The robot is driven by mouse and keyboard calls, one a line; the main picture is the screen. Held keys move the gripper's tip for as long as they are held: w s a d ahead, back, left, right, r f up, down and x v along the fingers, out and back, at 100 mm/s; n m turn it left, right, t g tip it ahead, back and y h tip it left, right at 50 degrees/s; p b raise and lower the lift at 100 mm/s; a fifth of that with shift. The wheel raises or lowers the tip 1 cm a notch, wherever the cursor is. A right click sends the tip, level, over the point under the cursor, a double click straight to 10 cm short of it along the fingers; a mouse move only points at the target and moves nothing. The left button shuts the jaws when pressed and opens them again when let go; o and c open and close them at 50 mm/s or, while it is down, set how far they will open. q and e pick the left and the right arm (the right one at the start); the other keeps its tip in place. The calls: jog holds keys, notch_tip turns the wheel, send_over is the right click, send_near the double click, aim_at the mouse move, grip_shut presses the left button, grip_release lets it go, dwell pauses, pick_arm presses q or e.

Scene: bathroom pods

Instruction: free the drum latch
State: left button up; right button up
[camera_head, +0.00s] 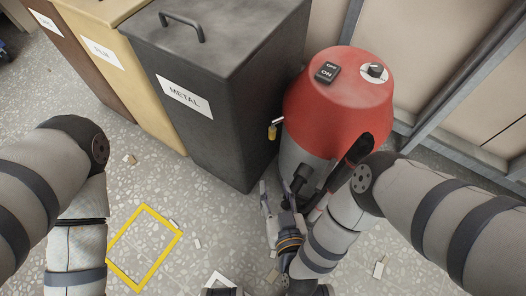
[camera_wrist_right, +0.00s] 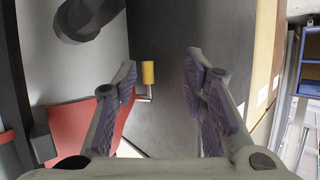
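The drum is a vacuum with a red top (camera_head: 335,100) and a grey lower body, standing right of the METAL bin. A small latch with a yellow grip (camera_head: 273,131) sticks out on the drum's left side. In the right wrist view the yellow grip (camera_wrist_right: 148,73) shows beyond my fingertips, nearer the left finger, with a bent metal piece below it. My right gripper (camera_head: 281,190) is open and empty, low in front of the drum; it also shows open in the wrist view (camera_wrist_right: 160,72). My left arm enters at left, but its gripper is out of view.
The dark METAL bin (camera_head: 218,95) stands close left of the latch, leaving a narrow gap. Tan (camera_head: 105,60) and brown (camera_head: 62,45) bins stand farther left. A yellow square outline (camera_head: 148,209) and scattered scraps lie on the speckled floor. A metal-framed partition stands at right.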

aim_at(272, 136)
jog(key=w+t+b, duration=0.1)
jog(key=w, duration=0.4)
jog(key=w+r+t+h+b, duration=0.1)
jog(key=w, duration=0.4)
jog(key=w+m+t+h+b, duration=0.1)
jog(key=w+t+b, duration=0.1)
jog(key=w, duration=0.3)
jog(key=shift+w+d+r, duration=0.1)
jog(key=shift+w+r, duration=0.15)
jog(key=shift+r, duration=0.1)
pick_arm(q)
jog(key=shift+g, duration=0.5)
jog(key=x, duration=0.3)
jog(key=w+x, duration=0.1)
jog(key=x, duration=0.1)
jog(key=shift+s+d+f, duration=0.2)
jog(key=shift+s+f, duration=0.05)
jog(key=shift+f, duration=0.45)
pick_arm(e)
grip_shut()
